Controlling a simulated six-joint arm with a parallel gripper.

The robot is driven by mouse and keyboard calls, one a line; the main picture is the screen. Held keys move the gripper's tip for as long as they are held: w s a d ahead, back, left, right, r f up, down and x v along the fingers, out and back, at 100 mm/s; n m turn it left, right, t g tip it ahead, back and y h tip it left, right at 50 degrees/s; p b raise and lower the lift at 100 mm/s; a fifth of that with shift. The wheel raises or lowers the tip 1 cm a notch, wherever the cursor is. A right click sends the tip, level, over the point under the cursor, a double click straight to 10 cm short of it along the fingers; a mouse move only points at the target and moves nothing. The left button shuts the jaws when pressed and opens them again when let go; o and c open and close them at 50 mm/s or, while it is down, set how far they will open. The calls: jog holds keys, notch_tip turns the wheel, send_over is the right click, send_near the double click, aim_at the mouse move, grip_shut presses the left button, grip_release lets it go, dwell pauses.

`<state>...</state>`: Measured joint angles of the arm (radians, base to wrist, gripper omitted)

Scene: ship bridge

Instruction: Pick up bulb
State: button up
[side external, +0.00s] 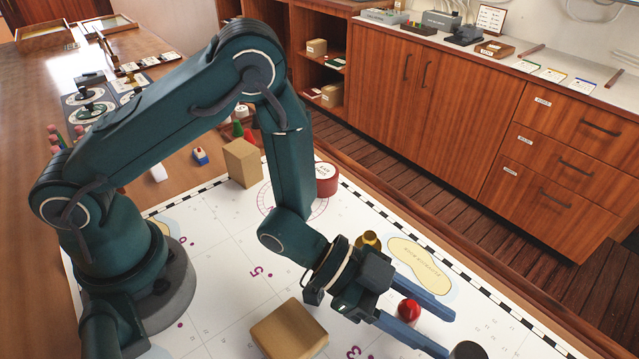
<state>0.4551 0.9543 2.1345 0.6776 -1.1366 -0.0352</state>
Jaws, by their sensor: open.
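My gripper (448,334) is low over the white chart at the lower right, with its two blue fingers spread apart. A small glossy red rounded thing (408,309), which looks like the bulb, shows between the fingers. I see a gap between it and the far finger; the near finger hides its lower part, and I cannot tell whether they touch. A brass-coloured rounded piece (369,239) stands just behind my gripper, partly hidden by it.
A tan block (289,330) lies left of my gripper. A dark round thing (468,350) is near the fingertips, cut by the frame edge. A taller tan box (242,162) and a red round tin (326,180) stand farther back. The chart (215,262) has bare room at left.

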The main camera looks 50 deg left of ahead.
grip_shut()
jog(key=shift+r, duration=0.15)
